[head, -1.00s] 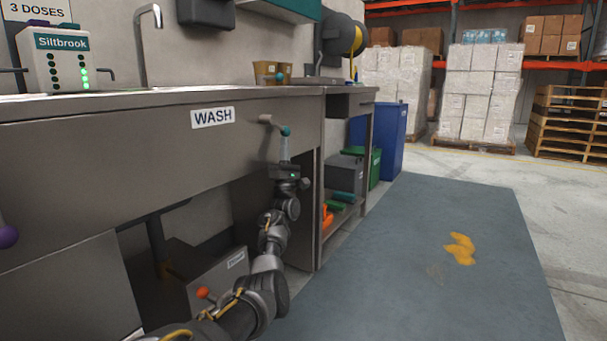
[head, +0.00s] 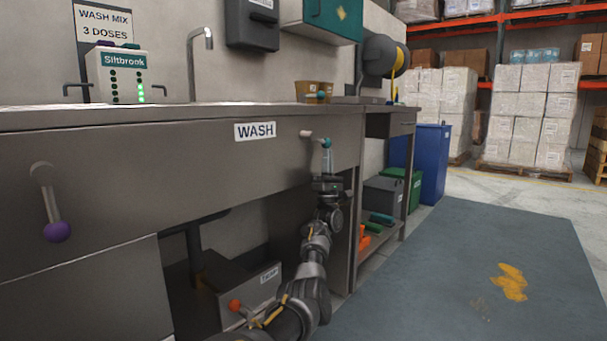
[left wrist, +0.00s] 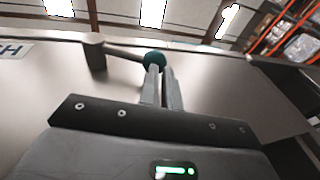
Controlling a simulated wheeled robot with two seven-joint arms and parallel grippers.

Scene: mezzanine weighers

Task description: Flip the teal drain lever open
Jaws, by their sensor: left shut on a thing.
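The teal drain lever is on the steel sink front, right of the WASH label. Its grey arm (head: 307,134) runs from the pivot to the right and slightly down, ending in a teal knob (head: 326,143). My left gripper (head: 327,158) comes up from below and is shut on the teal knob. In the left wrist view, the closed fingers (left wrist: 161,84) stand at the teal knob (left wrist: 154,59), with the grey arm (left wrist: 122,52) running left to its pivot (left wrist: 95,50). The fingers partly hide the knob. My right gripper is not in view.
A purple-knobbed lever (head: 52,205) hangs on the sink front at left. A shelf with bins stands right of my arm. The grey floor mat (head: 440,285) is mostly clear.

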